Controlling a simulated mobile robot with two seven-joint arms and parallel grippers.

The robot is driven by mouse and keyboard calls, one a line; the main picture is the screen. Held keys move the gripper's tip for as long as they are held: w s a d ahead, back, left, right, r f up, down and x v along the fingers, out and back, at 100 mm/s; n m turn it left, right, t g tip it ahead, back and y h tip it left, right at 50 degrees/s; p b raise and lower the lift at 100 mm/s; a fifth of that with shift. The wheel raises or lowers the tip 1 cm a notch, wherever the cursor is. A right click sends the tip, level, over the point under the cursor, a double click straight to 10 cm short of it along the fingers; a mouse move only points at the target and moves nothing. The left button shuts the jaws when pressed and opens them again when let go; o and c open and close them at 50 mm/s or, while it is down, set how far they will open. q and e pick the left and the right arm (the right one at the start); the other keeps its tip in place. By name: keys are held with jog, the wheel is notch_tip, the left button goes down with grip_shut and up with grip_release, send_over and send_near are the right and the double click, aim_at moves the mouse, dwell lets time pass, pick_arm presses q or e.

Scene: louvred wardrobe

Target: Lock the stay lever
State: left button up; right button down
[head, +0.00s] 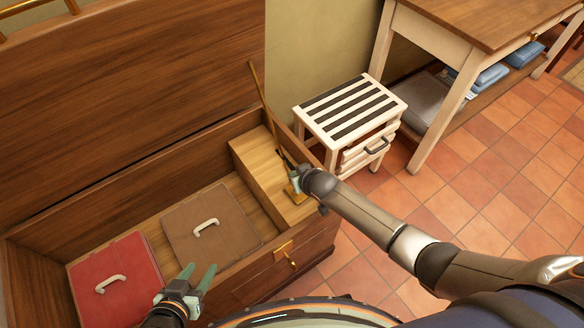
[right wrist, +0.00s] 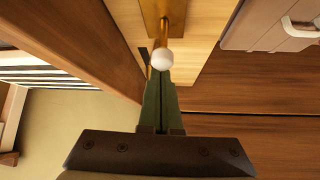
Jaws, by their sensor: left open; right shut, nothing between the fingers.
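The stay lever is a brass rod with a white ball knob (right wrist: 162,60), rising from a brass plate (right wrist: 152,18) in the right wrist view. A long brass stay arm (head: 262,100) runs from the raised lid (head: 130,80) down to the chest's right end. My right gripper (head: 292,172) is at that end, over the brass fitting, which it partly hides. In the right wrist view my right gripper (right wrist: 160,78) is shut and empty, its tips right by the knob; contact cannot be told. My left gripper (head: 202,278) is open and empty over the chest's front edge.
The open chest holds a red lidded box (head: 115,270), a brown lidded box (head: 218,222) and a raised wooden compartment (head: 262,160). A brass latch (head: 286,252) is on the front. A striped white stool (head: 350,110) stands close right of the chest.

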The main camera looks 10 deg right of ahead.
pick_arm(q)
jog(key=shift+s+d+f, duration=0.1)
jog(key=shift+d, duration=0.05)
pick_arm(e)
jog(key=shift+s, duration=0.35)
pick_arm(q)
jog(key=shift+w+d, duration=0.2)
jog(key=shift+d, duration=0.15)
pick_arm(e)
jog(key=shift+d, duration=0.1)
